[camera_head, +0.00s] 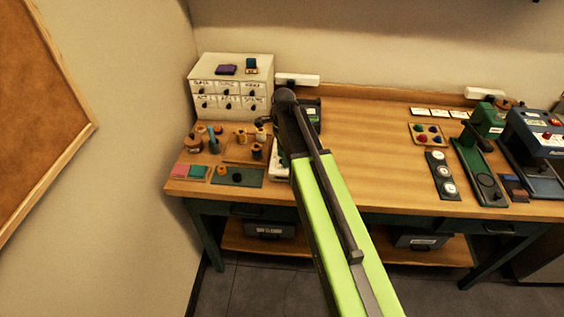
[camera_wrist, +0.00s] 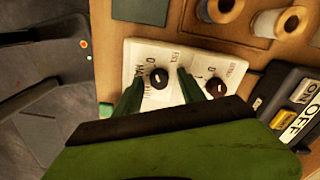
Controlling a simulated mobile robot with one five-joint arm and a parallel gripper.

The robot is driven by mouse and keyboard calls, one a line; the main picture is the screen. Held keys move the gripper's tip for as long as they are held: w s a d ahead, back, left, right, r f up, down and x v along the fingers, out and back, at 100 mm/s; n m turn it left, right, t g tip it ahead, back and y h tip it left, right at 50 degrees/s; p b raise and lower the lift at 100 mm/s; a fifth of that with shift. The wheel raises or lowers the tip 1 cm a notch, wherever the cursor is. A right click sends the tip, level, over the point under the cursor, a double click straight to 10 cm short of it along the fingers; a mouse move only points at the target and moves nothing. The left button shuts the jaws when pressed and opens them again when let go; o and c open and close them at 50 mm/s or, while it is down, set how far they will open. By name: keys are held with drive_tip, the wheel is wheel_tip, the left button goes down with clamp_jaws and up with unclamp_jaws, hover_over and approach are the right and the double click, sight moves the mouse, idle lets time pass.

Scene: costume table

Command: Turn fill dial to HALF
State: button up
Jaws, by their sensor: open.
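A white panel (camera_wrist: 137,52) with two round black dials lies on the table in the wrist view. The left dial (camera_wrist: 158,78) has a pale pointer mark and small printed lettering around it, tilted and too small to read surely. The right dial (camera_wrist: 216,88) sits beside it, partly close to my right finger. My gripper (camera_wrist: 160,76) is open, with one green finger on each side of the left dial. I cannot tell whether the fingers touch it. In the head view, part of the white panel (camera_head: 281,173) shows beside my arm, which hides the dials.
A dark switch box (camera_wrist: 285,95) marked ON and OFF stands right of the panel. Spools (camera_wrist: 268,22) stand behind it.

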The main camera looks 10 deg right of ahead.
drive_tip(key=shift+r, duration=0.1)
drive_tip(key=shift+c, duration=0.2)
drive_tip(key=shift+a, duration=0.1)
clamp_jaws()
drive_tip(key=n, duration=0.5)
drive_tip(key=shift+n, duration=0.3)
drive_tip(key=n, duration=0.6)
drive_tip(key=shift+n, duration=0.3)
idle(0.3)
drive_tip(key=shift+o, duration=0.2)
unclamp_jaws()
